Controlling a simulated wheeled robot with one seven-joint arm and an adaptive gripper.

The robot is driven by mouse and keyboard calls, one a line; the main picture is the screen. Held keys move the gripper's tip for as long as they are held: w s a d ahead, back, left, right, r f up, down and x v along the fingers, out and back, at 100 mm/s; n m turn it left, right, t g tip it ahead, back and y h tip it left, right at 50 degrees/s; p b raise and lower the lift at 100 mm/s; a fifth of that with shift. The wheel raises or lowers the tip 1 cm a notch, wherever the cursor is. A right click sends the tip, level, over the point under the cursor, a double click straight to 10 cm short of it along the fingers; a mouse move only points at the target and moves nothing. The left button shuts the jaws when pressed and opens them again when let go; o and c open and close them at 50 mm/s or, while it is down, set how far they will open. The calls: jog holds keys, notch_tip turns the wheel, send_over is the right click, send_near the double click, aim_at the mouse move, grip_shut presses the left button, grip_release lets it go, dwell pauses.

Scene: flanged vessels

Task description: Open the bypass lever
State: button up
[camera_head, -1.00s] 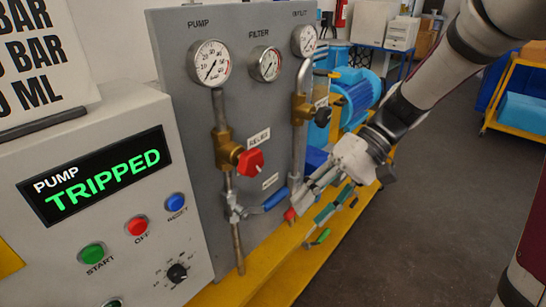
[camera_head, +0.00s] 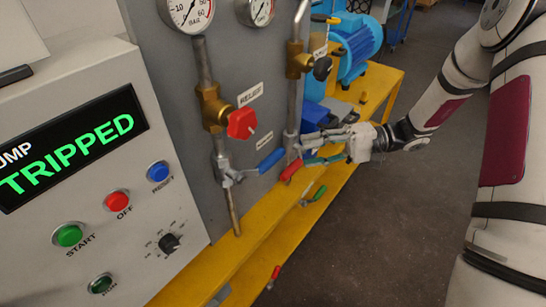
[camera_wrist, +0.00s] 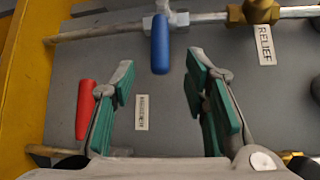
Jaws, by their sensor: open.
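A blue lever handle (camera_head: 271,160) sticks out from a valve on the left pipe, below the red relief knob (camera_head: 241,123). A small white label beside it is too small to read, so I cannot confirm it as the bypass lever. In the wrist view the blue handle (camera_wrist: 160,45) points toward my gripper, its end near the gap between my fingertips. My gripper (camera_head: 305,147) is open, with green-padded fingers spread and nothing between them, right of the blue handle in the head view. In the wrist view my gripper (camera_wrist: 161,66) shows no clear contact with the handle.
A red lever handle (camera_head: 291,170) is close to my fingers; in the wrist view the red handle (camera_wrist: 85,108) lies beside the left finger. The grey panel (camera_head: 160,75) stands behind. A green-handled item (camera_head: 314,195) is at the yellow bench (camera_head: 243,255).

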aim_at(280, 158)
jog(key=a, duration=0.3)
jog(key=s+a+f, duration=0.1)
jog(key=a, duration=0.2)
jog(key=a+p, duration=0.1)
jog(key=a, duration=0.3)
jog(key=shift+s+f, duration=0.2)
jog(key=shift+f, duration=0.05)
grip_shut()
